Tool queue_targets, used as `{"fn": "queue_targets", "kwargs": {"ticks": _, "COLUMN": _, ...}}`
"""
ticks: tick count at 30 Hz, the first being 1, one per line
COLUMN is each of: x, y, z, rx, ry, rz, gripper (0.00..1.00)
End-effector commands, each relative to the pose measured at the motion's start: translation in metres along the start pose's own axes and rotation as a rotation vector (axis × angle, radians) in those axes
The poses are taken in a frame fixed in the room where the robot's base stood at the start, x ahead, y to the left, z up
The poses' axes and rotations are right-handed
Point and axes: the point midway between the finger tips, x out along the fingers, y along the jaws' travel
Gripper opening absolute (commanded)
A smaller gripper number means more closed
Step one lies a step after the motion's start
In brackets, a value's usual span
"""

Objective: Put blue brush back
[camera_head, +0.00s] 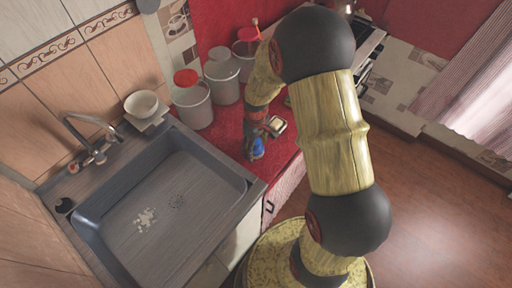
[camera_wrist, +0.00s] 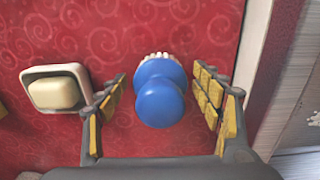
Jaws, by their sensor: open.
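The blue brush (camera_wrist: 160,92) lies on the red patterned counter in the wrist view, its round blue knob toward me and its pale bristles showing at the far side. It also shows in the head view as a small blue patch (camera_head: 257,147) below my gripper, partly hidden. My gripper (camera_wrist: 163,105) is open. Its yellow-padded fingers stand on both sides of the brush, with gaps left and right, and do not visibly touch it. A sink (camera_head: 97,236) stands at the left in the head view.
A soap dish (camera_wrist: 85,73) with a pale bar of soap (camera_wrist: 58,93) lies just left of my gripper. Several grey canisters (camera_head: 193,107) stand at the back. A white bowl (camera_head: 141,103) sits behind the sink. The counter's edge (camera_wrist: 242,75) is close on the right.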

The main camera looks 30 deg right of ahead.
Motion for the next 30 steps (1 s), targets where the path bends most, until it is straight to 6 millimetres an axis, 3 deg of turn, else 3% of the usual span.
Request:
{"fn": "queue_targets", "kwargs": {"ticks": 5, "x": -0.019, "y": 0.001, "z": -0.001, "rx": 0.0, "ry": 0.004, "rz": 0.002, "gripper": 0.67}}
{"fn": "queue_targets", "kwargs": {"ticks": 18, "x": -0.104, "y": 0.0, "z": -0.001, "rx": 0.0, "ry": 0.002, "rz": 0.002, "gripper": 0.67}}
{"fn": "queue_targets", "kwargs": {"ticks": 26, "x": -0.127, "y": -0.001, "z": 0.0, "rx": 0.003, "ry": 0.007, "rz": 0.004, "gripper": 0.67}}
{"fn": "queue_targets", "kwargs": {"ticks": 30, "x": -0.164, "y": -0.013, "z": 0.001, "rx": 0.033, "ry": 0.046, "rz": 0.029, "gripper": 0.67}}
